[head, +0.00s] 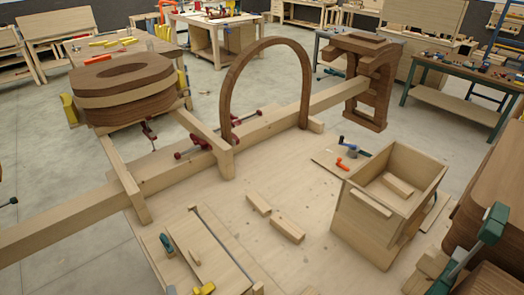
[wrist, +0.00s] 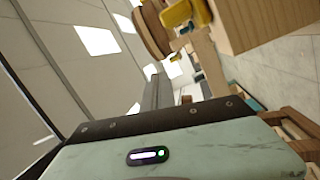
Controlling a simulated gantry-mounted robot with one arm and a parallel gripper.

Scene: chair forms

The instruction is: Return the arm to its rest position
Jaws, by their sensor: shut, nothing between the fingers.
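My gripper (wrist: 163,78) shows in the wrist view as narrow grey fingers, close together, beyond a black plate and a pale green housing with a small lit panel. It is shut and nothing shows between the fingers. The view is tilted, with bright ceiling panels at the upper left, a yellow thing (wrist: 178,14) and a wooden block (wrist: 262,22) beyond at the upper right. I cannot make out my gripper in the head view.
In the head view, a wooden arch (head: 232,82) stands by a long beam (head: 75,215). Stacked wooden rings (head: 120,85) are at left, an open wooden box (head: 375,225) at right. A green clamp-like thing (head: 492,226) is at the right edge. Two small blocks (head: 288,230) lie between.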

